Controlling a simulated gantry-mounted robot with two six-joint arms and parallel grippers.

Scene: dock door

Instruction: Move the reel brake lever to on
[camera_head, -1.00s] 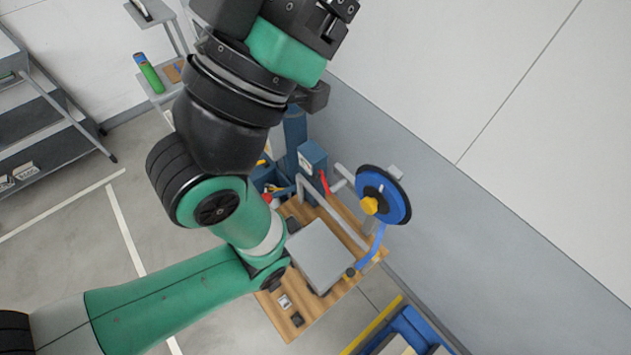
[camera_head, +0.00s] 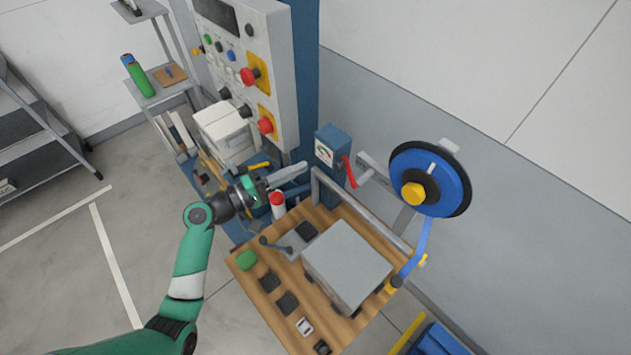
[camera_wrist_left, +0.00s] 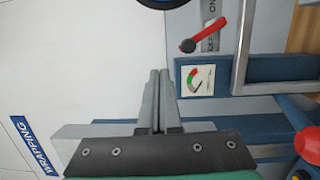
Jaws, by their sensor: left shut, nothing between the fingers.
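The reel brake lever (camera_head: 349,172) is a red handle beside the blue box with a gauge, left of the blue reel (camera_head: 430,178). In the left wrist view the red lever (camera_wrist_left: 207,34) lies slanted across a grey label plate (camera_wrist_left: 211,42); "ON" shows near the top edge and partly covered letters show below. My left gripper (camera_head: 305,167) is left of the gauge box, apart from the lever. In the left wrist view its fingers (camera_wrist_left: 159,75) are together and empty, lower left of the lever. My right gripper is in neither view.
The gauge box (camera_head: 332,150) stands between my left gripper and the lever. A grey frame bar (camera_head: 365,213) runs along the wooden table (camera_head: 245,262). A red-topped post (camera_head: 277,200) stands just below the gripper. A control panel (camera_head: 245,70) rises behind.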

